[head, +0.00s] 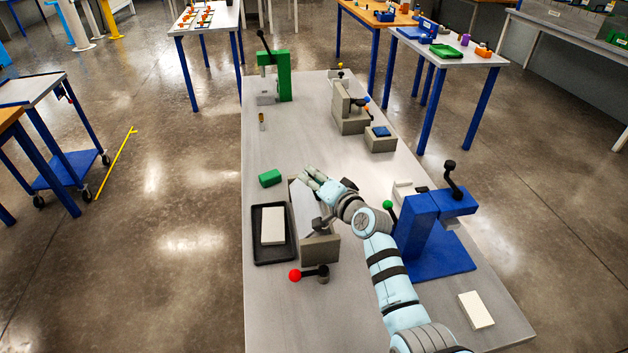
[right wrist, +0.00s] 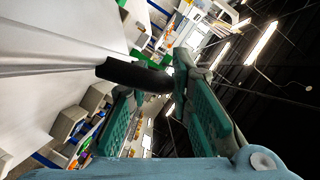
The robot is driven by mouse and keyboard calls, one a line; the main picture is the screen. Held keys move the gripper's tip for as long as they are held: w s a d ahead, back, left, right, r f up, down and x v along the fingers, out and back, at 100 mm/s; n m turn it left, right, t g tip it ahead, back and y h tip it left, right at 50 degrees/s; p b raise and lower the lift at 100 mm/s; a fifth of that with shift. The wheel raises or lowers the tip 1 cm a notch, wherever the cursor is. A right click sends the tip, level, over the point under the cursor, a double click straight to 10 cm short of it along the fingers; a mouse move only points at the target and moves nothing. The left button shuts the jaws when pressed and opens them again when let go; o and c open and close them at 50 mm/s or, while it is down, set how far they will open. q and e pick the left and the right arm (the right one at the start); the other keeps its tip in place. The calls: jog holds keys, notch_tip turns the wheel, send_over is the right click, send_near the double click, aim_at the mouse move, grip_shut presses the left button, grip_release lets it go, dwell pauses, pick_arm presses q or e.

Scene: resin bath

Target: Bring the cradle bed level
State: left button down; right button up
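The cradle stands mid-table in the head view, with a grey upright end plate (head: 319,250) at its near side. A pale sloping surface, apparently its bed (head: 301,207), is behind the plate and looks tilted. My arm partly hides it. My right gripper (head: 311,179) is over the bed's far end, fingers pointing left and away. In the right wrist view its green-padded fingers (right wrist: 165,105) stand apart. A dark bar (right wrist: 135,73) crosses near them; I cannot tell whether they touch it. A black lever with a red ball (head: 296,275) is in front of the cradle. My left gripper is not in view.
A black tray (head: 257,245) with a white block (head: 273,226) lies left of the cradle, a green block (head: 270,178) behind it. A blue press (head: 425,225) stands close right of my arm.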

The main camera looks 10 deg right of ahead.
grip_shut()
jog(key=shift+f, duration=0.1)
jog(key=d+f+m+t+y+b, duration=0.1)
jog(key=d+f+m+b, duration=0.3)
jog(key=b, duration=0.7)
jog(key=shift+d+f+m+t+y, duration=0.3)
jog(key=shift+d+f, duration=0.05)
jog(key=shift+d, duration=0.25)
